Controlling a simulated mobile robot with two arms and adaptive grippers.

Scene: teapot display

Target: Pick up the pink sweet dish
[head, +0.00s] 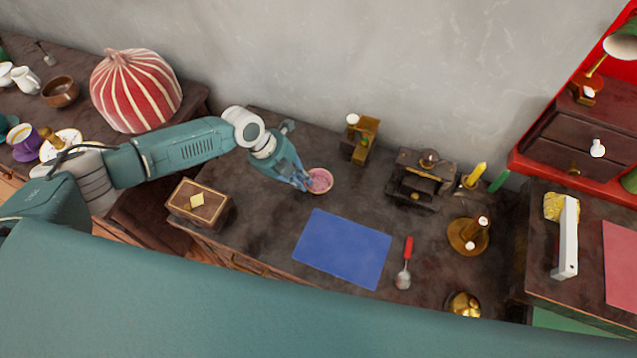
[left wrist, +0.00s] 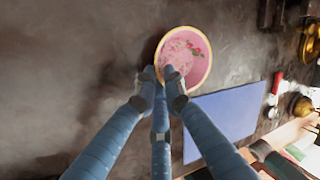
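The pink sweet dish (head: 320,181) is a small round bowl with a pale yellow rim, on the dark table. In the left wrist view the dish (left wrist: 184,56) shows a pink inside with small red and green marks. My left gripper (head: 304,184) reaches down from the left to the dish's near left edge. In the left wrist view its fingertips (left wrist: 161,80) overlap the rim, a small gap between them. Whether they press on the rim or only stand around it, I cannot tell. My right gripper is not in view.
A blue mat (head: 343,248) lies in front of the dish. A brown box (head: 199,203) stands left, under my left arm. A wooden stand (head: 361,140) is behind the dish. A red-handled scoop (head: 405,263) and a brass candle holder (head: 467,236) are right.

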